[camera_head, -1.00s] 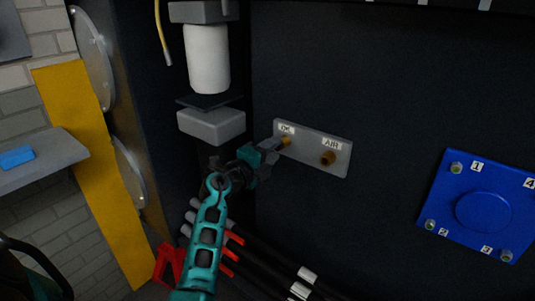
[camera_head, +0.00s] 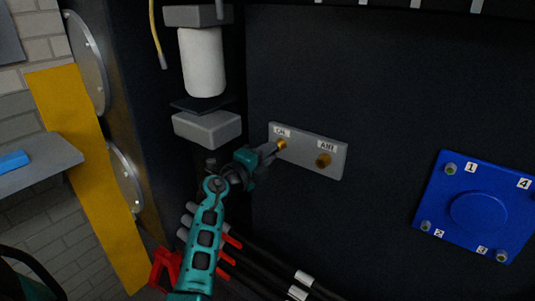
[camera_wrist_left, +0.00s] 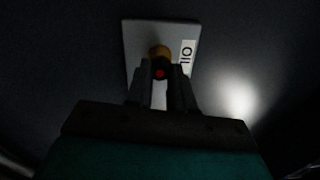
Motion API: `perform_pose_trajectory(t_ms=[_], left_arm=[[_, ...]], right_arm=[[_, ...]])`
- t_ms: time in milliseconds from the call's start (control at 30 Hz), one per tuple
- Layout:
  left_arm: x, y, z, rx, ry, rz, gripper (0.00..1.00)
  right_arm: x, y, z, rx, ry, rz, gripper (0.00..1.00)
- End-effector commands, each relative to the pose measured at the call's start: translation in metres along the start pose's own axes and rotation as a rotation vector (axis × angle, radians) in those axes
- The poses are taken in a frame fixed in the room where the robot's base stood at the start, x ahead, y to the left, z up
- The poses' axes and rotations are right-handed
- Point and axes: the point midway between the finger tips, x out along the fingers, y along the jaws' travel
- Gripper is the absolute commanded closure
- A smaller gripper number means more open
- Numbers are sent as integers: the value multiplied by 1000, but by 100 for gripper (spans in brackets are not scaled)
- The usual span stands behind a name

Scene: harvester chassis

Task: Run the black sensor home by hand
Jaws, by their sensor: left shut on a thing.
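A grey plate (camera_head: 303,158) on the dark chassis wall carries two brass ports, labelled OIL and AIR. My left gripper (camera_head: 274,149) is at the oil port (camera_head: 281,145), with its fingers pointing at it. In the left wrist view the fingers (camera_wrist_left: 161,75) are shut on the black sensor (camera_wrist_left: 160,73), a small dark piece with a red spot at its end. The sensor lies in line with the brass oil port (camera_wrist_left: 160,51) just beyond it. How deep it sits in the port is hidden by the fingers. My right gripper is not in view.
The brass air port (camera_head: 323,160) is free, right of the oil port. A white filter cylinder (camera_head: 203,62) and grey block (camera_head: 207,128) are up and left of the gripper. Black hoses with red clips (camera_head: 230,241) run below. A blue numbered cover (camera_head: 477,208) is at right.

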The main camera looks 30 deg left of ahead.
Motion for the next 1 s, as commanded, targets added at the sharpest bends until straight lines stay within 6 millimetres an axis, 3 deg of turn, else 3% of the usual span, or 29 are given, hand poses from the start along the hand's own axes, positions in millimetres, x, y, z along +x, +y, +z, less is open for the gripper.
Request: perform_pose_trajectory(t_ms=[167, 500, 533, 833, 1000], left_arm=[[0, 2, 1, 268, 3, 0, 100], [1, 1, 1, 1024, 5, -9, 100], [1, 0, 0, 1028, 4, -9, 76], [1, 0, 0, 1010, 3, -9, 48], [1, 0, 0, 1008, 4, -8, 48]], right_arm=[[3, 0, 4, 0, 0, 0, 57], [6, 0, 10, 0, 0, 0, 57], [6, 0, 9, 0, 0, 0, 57], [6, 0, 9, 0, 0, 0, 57], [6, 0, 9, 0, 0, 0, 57]])
